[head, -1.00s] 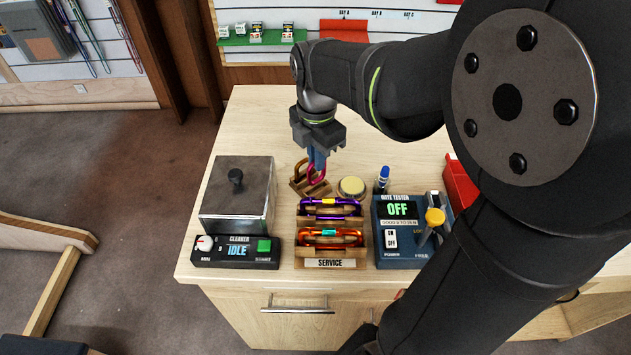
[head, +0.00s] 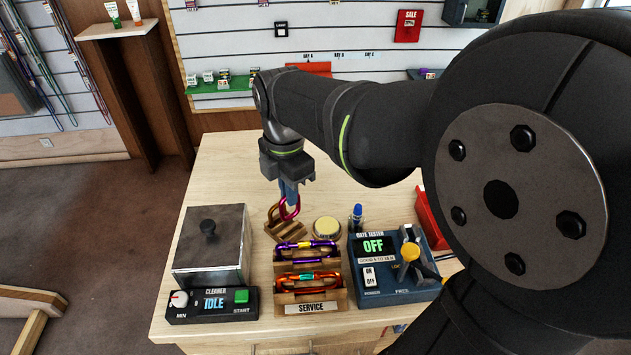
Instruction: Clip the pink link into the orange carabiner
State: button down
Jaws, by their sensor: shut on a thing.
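My gripper (head: 289,188) is shut on the pink link (head: 290,213), a small ring hanging below the blue fingertips. The link is at the small wooden stand (head: 285,232); I cannot tell whether it touches the stand. The orange carabiner (head: 308,282) lies in the front row of the wooden rack labelled SERVICE, with a green patch on its upper side. It is nearer the camera than my gripper and apart from it. A purple carabiner (head: 306,244) with a yellow patch lies in the row behind.
A metal box with a black knob (head: 209,230) and the cleaner panel (head: 213,304), reading IDLE, stand left. The gate tester (head: 385,270), reading OFF, is right of the rack. A round pale-topped tin (head: 327,229), a blue marker (head: 356,216) and a red bin (head: 427,219) are nearby.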

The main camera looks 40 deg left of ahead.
jog(key=shift+s+d+r+m, duration=0.15)
jog(key=shift+s+d+m, duration=1.45)
jog(key=shift+m, duration=2.5)
jog(key=shift+s+d+r+m, duration=0.2)
jog(key=shift+s+d+m, duration=0.65)
jog(key=shift+d+m, duration=2.35)
jog(key=shift+s+d+r+m, duration=0.15)
jog(key=shift+s+d+m, duration=1)
jog(key=shift+m, duration=3.85)
jog(key=shift+f, duration=1.8)
jog(key=shift+w+d+f, duration=0.15)
jog(key=shift+w+d, duration=0.95)
jog(key=shift+w, duration=0.05)
